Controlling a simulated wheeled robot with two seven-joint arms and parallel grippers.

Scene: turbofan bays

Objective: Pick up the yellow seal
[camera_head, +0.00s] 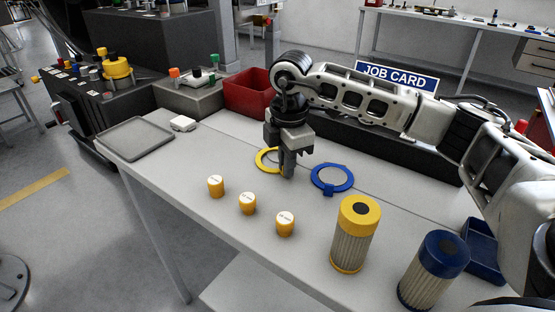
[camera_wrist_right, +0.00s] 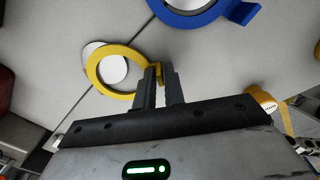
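The yellow seal (camera_head: 260,163) is a flat ring at the middle of the white table, partly hidden by my right gripper (camera_head: 288,165). In the right wrist view the seal (camera_wrist_right: 92,75) lies left of the fingertips, its small tab between the fingers of the right gripper (camera_wrist_right: 160,78). The fingers are close together on the tab. A pale disc (camera_wrist_right: 112,66) shows through the ring, off-centre and past its edge. I cannot tell whether the ring touches the table. My left gripper is not in view.
A blue seal (camera_head: 331,178) lies just right of the gripper. Yellow caps (camera_head: 247,204), a yellow-topped filter (camera_head: 355,235) and a blue-topped filter (camera_head: 433,270) stand nearer the front. A grey tray (camera_head: 135,139) and red bin (camera_head: 248,92) are left and behind.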

